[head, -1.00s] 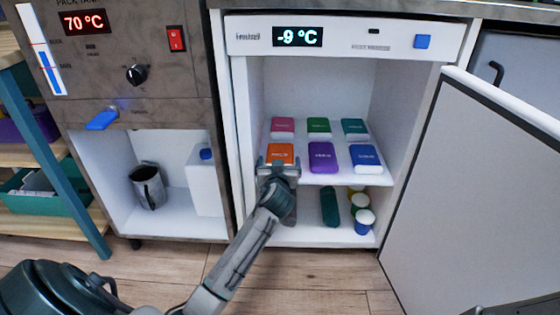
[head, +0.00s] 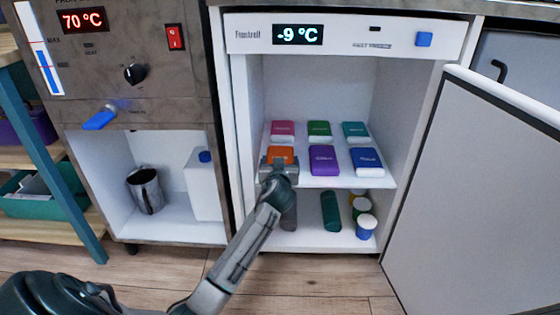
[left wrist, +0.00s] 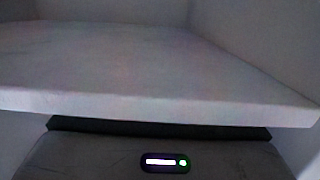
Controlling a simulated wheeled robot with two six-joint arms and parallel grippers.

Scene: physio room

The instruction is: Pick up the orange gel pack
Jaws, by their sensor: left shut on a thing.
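The orange gel pack (head: 281,151) is at the front left of the freezer's upper shelf in the head view. My left gripper (head: 279,161) reaches in from the front and is shut on the pack's near end, hiding that part. I cannot tell whether the pack is clear of the shelf. The left wrist view shows a pale shelf (left wrist: 150,70) and a dark gripper body with a lit indicator; the pack is not visible there. My right gripper is not in view.
A purple pack (head: 322,160) and a blue pack (head: 366,161) lie to the right. Pink (head: 283,129), green (head: 319,129) and teal (head: 355,130) packs lie behind. Tubs (head: 365,225) stand below. The freezer door (head: 460,190) is open at right.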

